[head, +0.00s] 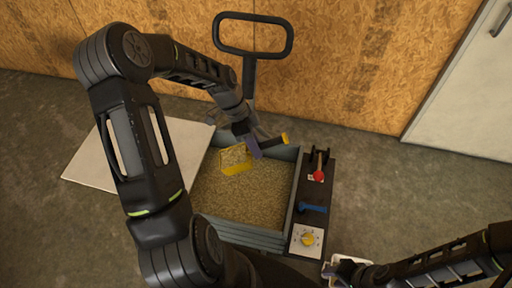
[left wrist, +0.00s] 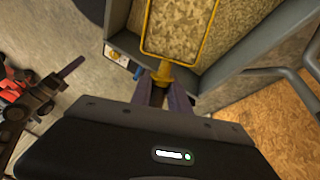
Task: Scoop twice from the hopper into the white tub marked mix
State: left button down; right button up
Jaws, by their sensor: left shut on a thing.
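The hopper (head: 296,190) is a grey-blue walled bin full of tan grain (head: 245,200). My left gripper (head: 256,148) is over its far part, shut on the handle of a yellow scoop (head: 237,170). The handle's dark, yellow-tipped end sticks out to the right. In the left wrist view the scoop (left wrist: 203,42) points away from the fingers, with grain showing inside its rim. A white tub (head: 335,268) is partly visible at the bottom, largely hidden by my right arm; no marking is readable. My right gripper (left wrist: 50,88) shows at the left wrist view's left edge, its opening unclear.
A dark panel right of the hopper carries a red-knobbed lever (head: 319,175), a blue handle (head: 313,209) and a yellow dial (head: 308,240). A dark loop handle (head: 252,55) rises behind. A pale board (head: 85,170) lies left. A wood wall closes the back; right floor is clear.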

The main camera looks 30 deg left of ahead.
pick_arm(q)
jog(key=shift+r+p, duration=0.35)
jog(key=shift+r, duration=0.4)
jog(key=w+d+r+n+t, duration=0.1)
jog(key=w+d+r+n, duration=0.2)
jog(key=r, duration=0.2)
jog(key=w+d+r+n+t+y, duration=0.1)
jog(key=w+d+r+n, duration=0.2)
jog(key=r, duration=0.3)
jog(key=w+d+r+n+t+y, duration=0.1)
jog(key=w+d+r+n, duration=0.2)
jog(key=d+r+n, duration=0.1)
notch_tip(320, 180, up, 2)
jog(key=shift+d+r+t, duration=0.15)
jog(key=shift+d+t, duration=0.25)
jog(key=shift+d, duration=0.05)
